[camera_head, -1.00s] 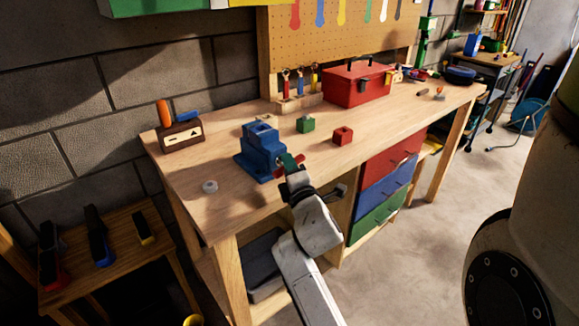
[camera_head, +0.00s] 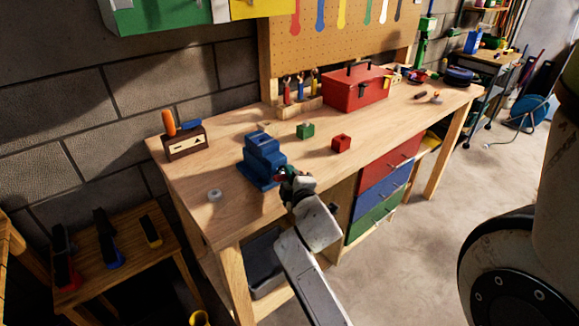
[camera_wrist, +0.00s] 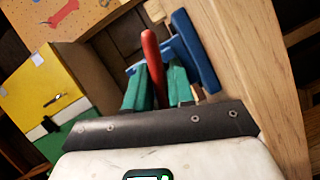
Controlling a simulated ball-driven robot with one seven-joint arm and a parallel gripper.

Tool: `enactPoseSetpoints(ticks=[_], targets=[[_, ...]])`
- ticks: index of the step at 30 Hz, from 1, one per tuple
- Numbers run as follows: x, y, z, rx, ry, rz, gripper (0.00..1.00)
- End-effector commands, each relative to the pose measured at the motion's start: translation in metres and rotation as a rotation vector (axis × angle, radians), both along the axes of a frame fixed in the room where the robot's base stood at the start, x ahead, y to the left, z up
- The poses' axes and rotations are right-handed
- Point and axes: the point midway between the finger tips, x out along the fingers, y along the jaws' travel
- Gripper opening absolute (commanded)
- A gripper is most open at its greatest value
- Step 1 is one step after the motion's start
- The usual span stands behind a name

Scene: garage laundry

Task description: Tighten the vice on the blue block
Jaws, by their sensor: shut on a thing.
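The blue vice (camera_head: 264,163) stands on the wooden workbench near its front left part. A blue piece (camera_head: 257,139) shows at its top, but I cannot tell clearly how the jaws meet the block. My gripper (camera_head: 285,173) is at the vice's front right side. In the wrist view its green fingers (camera_wrist: 157,88) are closed on the red vice handle (camera_wrist: 152,58), which sticks up between them. Part of the blue vice (camera_wrist: 196,50) shows beyond the fingers. The handle is mostly hidden by my gripper in the head view.
A green block (camera_head: 305,131) and a red block (camera_head: 341,144) lie right of the vice. A white ring (camera_head: 214,195) and a brown box (camera_head: 185,144) are on the left. A red toolbox (camera_head: 355,90) stands behind. Coloured drawers (camera_head: 383,190) are below.

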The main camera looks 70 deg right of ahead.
Motion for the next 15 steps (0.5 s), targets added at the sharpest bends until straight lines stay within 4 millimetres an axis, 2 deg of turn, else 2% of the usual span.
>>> enactPoseSetpoints(ticks=[1,15], targets=[[-0.0006,0.0010,0.0052,0.045,-0.019,0.000,0.00],[-0.0024,0.0003,0.0016,0.386,-0.226,-0.005,0.00]])
